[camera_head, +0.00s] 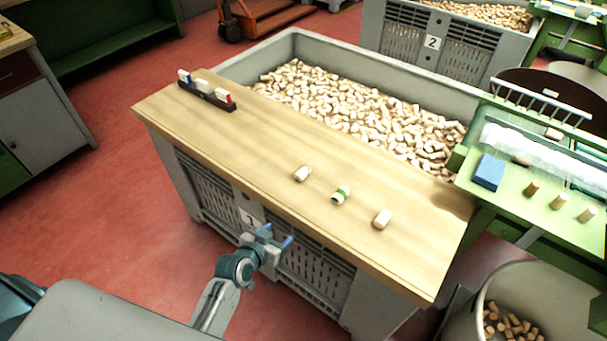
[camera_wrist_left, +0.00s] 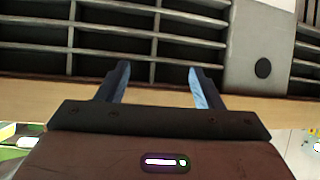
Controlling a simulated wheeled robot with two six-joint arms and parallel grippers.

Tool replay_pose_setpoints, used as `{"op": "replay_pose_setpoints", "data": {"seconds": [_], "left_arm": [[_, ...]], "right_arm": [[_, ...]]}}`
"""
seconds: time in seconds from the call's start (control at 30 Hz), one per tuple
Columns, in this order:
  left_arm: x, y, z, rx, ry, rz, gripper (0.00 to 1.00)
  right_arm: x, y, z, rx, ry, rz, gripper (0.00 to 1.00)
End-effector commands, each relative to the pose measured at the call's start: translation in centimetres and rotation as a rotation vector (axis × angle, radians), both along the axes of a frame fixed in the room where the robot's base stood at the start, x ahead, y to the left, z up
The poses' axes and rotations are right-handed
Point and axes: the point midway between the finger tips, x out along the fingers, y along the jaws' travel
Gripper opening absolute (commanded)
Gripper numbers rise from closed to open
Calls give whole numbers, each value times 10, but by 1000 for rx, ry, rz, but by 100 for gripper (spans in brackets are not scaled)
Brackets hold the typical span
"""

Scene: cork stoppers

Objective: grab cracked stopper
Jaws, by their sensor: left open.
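Three cork stoppers lie on the wooden board in the head view: a plain one (camera_head: 302,174), one with a green band (camera_head: 341,194), and another plain one (camera_head: 382,218) nearest the front right. I cannot tell at this size which stopper is cracked. My left gripper (camera_head: 278,235) is open and empty, in front of the board's front edge and lower than its top, apart from all the stoppers. In the left wrist view, its two blue fingers (camera_wrist_left: 158,80) stand apart with only the crate's slats beyond. My right gripper is not in view.
The board (camera_head: 240,150) lies across a grey crate (camera_head: 290,40) full of corks. A small rack (camera_head: 207,95) stands on its far left. A green bench (camera_head: 510,195) with a blue block (camera_head: 489,172) and upright corks is at right. A bin (camera_head: 515,285) stands below it.

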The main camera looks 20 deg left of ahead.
Motion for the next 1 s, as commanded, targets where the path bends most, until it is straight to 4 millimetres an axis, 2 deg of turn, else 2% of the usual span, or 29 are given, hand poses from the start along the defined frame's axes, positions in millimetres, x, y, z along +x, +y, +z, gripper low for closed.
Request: {"op": "replay_pose_setpoints", "data": {"seconds": [0.03, 0.1, 0.23, 0.27, 0.6, 0.73, 1.0], "left_arm": [[5, -3, 23, -4, -36, -9, 60], [9, -7, 49, -10, -78, -21, 60], [14, -12, 91, -16, -149, -41, 60], [18, -13, 95, -18, -167, -40, 60], [57, -7, 102, -42, -327, 35, 60], [70, -5, 104, -46, -360, 56, 60], [111, -12, 98, -46, -364, 59, 60]], "right_arm": [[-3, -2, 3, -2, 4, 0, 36], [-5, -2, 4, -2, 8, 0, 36], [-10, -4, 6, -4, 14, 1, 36], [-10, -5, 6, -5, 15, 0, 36], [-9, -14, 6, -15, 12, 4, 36], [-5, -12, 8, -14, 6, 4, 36], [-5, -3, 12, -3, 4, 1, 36]]}}
